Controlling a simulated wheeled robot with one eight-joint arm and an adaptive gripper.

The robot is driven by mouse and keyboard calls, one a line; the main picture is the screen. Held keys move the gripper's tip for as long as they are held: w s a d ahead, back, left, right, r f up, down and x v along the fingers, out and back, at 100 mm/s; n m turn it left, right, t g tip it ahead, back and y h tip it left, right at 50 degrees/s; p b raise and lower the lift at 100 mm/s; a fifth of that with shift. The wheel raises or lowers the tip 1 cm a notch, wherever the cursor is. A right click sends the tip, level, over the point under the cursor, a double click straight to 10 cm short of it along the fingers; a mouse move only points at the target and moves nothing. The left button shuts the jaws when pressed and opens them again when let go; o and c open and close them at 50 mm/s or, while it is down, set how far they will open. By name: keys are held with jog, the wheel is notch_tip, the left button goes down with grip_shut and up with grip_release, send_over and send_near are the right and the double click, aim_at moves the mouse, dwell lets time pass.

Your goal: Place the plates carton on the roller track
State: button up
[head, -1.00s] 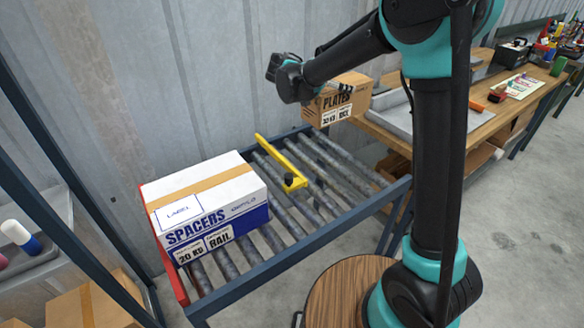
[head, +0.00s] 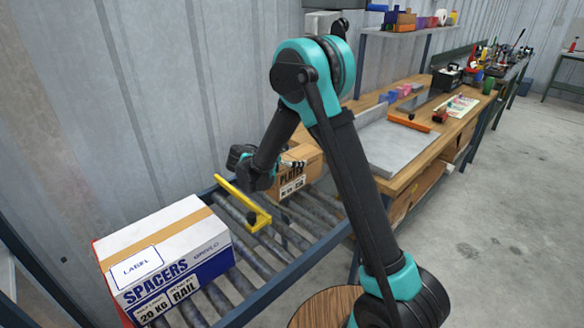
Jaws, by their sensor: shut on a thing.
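The brown plates carton (head: 303,166) is at the far right end of the roller track (head: 252,262), beyond the yellow stop bar. It looks upright and low over the rollers; I cannot tell whether it touches them. My gripper (head: 292,164) is shut on the carton at its left side. The wrist and forearm hide part of the carton and the fingertips are hard to see. The white and blue spacers carton (head: 165,255) sits on the near left part of the track.
The yellow stop bar (head: 243,204) crosses the track between the two cartons. A wooden workbench (head: 420,158) with a grey plate (head: 390,147) stands to the right of the track. A corrugated wall runs behind. Bare rollers show between the spacers carton and the bar.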

jog(key=shift+f, duration=1.85)
jog(key=o, duration=1.7)
